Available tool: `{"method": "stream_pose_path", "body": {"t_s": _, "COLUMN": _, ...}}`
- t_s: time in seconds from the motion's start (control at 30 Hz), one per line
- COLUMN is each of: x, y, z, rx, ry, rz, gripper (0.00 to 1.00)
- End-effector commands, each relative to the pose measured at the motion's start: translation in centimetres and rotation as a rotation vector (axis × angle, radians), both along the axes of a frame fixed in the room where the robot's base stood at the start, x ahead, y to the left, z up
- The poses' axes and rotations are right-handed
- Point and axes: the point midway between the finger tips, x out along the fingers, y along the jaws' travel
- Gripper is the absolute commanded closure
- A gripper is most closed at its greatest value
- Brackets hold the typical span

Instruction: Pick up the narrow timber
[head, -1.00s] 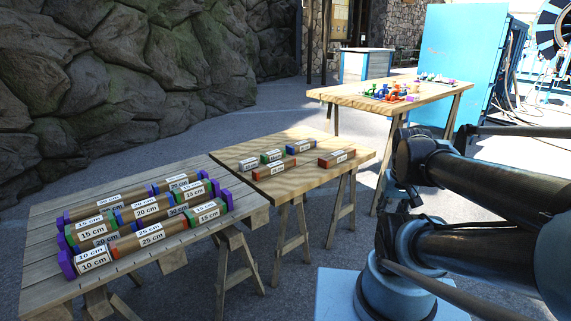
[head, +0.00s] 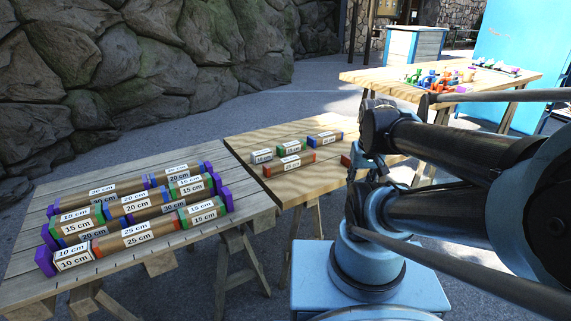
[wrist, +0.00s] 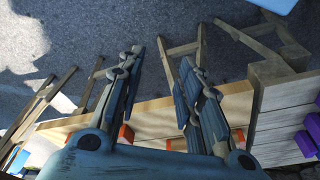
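Several labelled brown timbers with coloured ends lie on two tables in the head view. On the middle table are a short one (head: 262,156), a green-ended one (head: 292,148), a blue-ended one (head: 326,138) and an orange-ended one (head: 289,164); another is mostly hidden behind my arm. A longer stack (head: 138,235) lies on the left table. I cannot tell which is the narrow timber. My gripper (wrist: 160,62) is open and empty in the wrist view, its fingers wide apart above ground and a table edge. Orange pieces (wrist: 126,133) show near the fingers.
The grey slatted left table (head: 28,272) adjoins the lighter middle table (head: 325,176). A far table (head: 380,82) carries small coloured items. A rock wall (head: 130,70) stands behind, a blue cabinet (head: 510,35) at the back right. Paved ground between is clear.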

Motion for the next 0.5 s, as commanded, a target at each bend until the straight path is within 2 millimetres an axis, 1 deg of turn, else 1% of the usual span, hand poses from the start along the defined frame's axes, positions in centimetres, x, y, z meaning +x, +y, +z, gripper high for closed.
{"method": "stream_pose_path", "body": {"t_s": 0.13, "x": 0.0, "y": 0.0, "z": 0.0, "rx": 0.0, "ry": 0.0, "rz": 0.0, "gripper": 0.67}}
{"method": "stream_pose_path", "body": {"t_s": 0.17, "x": 0.0, "y": 0.0, "z": 0.0, "rx": 0.0, "ry": 0.0, "rz": 0.0, "gripper": 0.62}}
{"method": "stream_pose_path", "body": {"t_s": 0.2, "x": 0.0, "y": 0.0, "z": 0.0, "rx": 0.0, "ry": 0.0, "rz": 0.001, "gripper": 0.53}}
{"method": "stream_pose_path", "body": {"t_s": 0.23, "x": -0.6, "y": 0.0, "z": 0.4, "rx": -0.001, "ry": -0.008, "rz": 0.005, "gripper": 0.46}}
{"method": "stream_pose_path", "body": {"t_s": 0.27, "x": -0.7, "y": 0.1, "z": 0.6, "rx": -0.001, "ry": -0.01, "rz": 0.011, "gripper": 0.43}}
{"method": "stream_pose_path", "body": {"t_s": 0.37, "x": -0.1, "y": 0.3, "z": 1.3, "rx": -0.006, "ry": -0.006, "rz": 0.058, "gripper": 0.43}}
{"method": "stream_pose_path", "body": {"t_s": 0.5, "x": 1.9, "y": 1.1, "z": 3.2, "rx": -0.019, "ry": 0.01, "rz": 0.201, "gripper": 0.43}}
